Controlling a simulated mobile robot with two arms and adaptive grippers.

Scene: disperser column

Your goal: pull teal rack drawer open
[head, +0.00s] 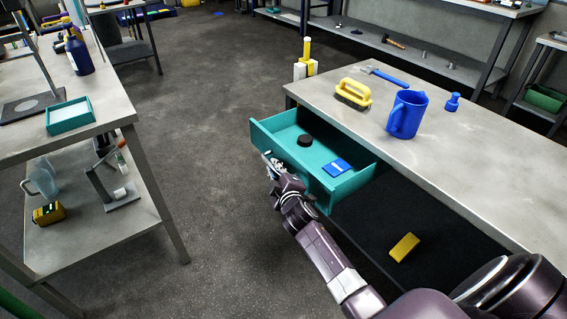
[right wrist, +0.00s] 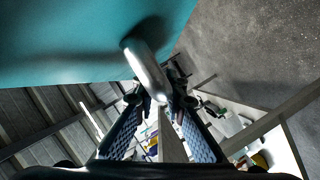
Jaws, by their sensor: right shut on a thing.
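The teal drawer (head: 262,132) stands pulled out from under the right workbench's top. A dark round puck (head: 304,140) and a blue box (head: 337,167) lie inside it. My right gripper (head: 270,163) is at the drawer's front face. In the right wrist view, the teal drawer front (right wrist: 70,40) fills the upper left, and a silver bar handle (right wrist: 146,66) runs down between the fingertips of my right gripper (right wrist: 158,98), which is shut on it. My left gripper is not in view.
The right workbench (head: 480,150) carries a blue pitcher (head: 405,115), a yellow brush (head: 352,93) and a small blue bottle (head: 453,102). A yellow block (head: 404,247) lies below it. A left bench (head: 110,105) holds a teal tray (head: 70,115). The floor between the benches is clear.

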